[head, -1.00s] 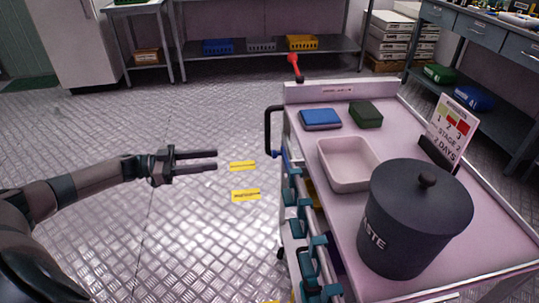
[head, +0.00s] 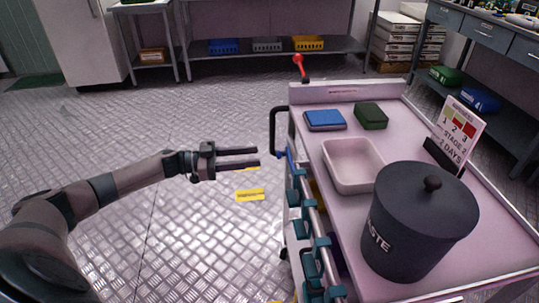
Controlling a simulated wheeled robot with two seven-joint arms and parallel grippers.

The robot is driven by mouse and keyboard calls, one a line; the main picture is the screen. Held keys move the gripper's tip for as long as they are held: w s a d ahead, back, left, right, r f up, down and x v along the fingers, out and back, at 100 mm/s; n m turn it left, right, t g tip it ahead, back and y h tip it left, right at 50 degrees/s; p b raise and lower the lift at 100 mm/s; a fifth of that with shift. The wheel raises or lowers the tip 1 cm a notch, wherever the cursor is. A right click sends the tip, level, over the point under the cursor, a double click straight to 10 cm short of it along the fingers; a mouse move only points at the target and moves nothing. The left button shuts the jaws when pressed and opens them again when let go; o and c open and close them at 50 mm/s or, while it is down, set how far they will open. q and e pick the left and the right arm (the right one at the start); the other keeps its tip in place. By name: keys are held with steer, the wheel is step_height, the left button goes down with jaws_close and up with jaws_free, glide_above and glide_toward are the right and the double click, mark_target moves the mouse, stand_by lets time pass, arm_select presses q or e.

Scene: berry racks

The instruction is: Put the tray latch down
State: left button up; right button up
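A red-knobbed lever (head: 301,66) stands up at the far left corner of the cart (head: 350,92). It looks like the tray latch, but I cannot be sure. My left gripper (head: 259,157) is open and empty, its two fingers pointing right toward the cart's left side. It is over the floor, left of and nearer than the lever, and apart from it. A black side handle (head: 274,130) of the cart is just beyond the fingertips. My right gripper is not in view.
On the cart top are a dark waste bin (head: 418,225), a pale tray (head: 350,180), a blue box (head: 325,119), a green box (head: 371,115) and a stage sign (head: 459,130). Teal clips (head: 320,243) line the cart's left side. The floor at left is clear.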

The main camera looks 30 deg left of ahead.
arm_select(q)
steer(key=x, duration=0.6)
steer(key=shift+w+d, duration=0.15)
steer(key=shift+d, duration=0.05)
jaws_close()
